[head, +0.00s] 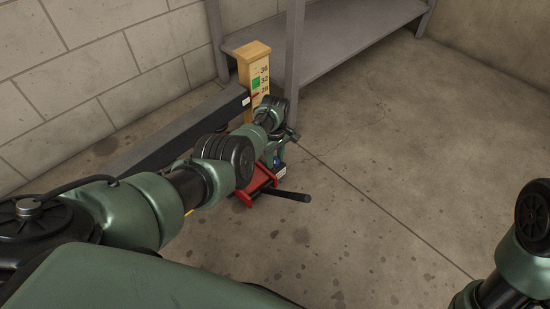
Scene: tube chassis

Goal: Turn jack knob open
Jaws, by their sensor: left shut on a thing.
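A red jack (260,181) sits low on the concrete floor, partly hidden behind my left arm. Its black handle (288,195) sticks out to the right. My left arm reaches in from the left and over the jack. My left gripper (277,160) is at the jack's far right side, small and partly covered by its own wrist. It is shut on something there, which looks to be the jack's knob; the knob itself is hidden. My right arm shows at the right edge, with its gripper out of view.
A wooden gauge post (255,70) with numbers and a green mark stands behind the jack. A dark tube beam (180,131) runs from the left to the post. A grey metal shelf (340,38) stands behind. The floor to the right is clear.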

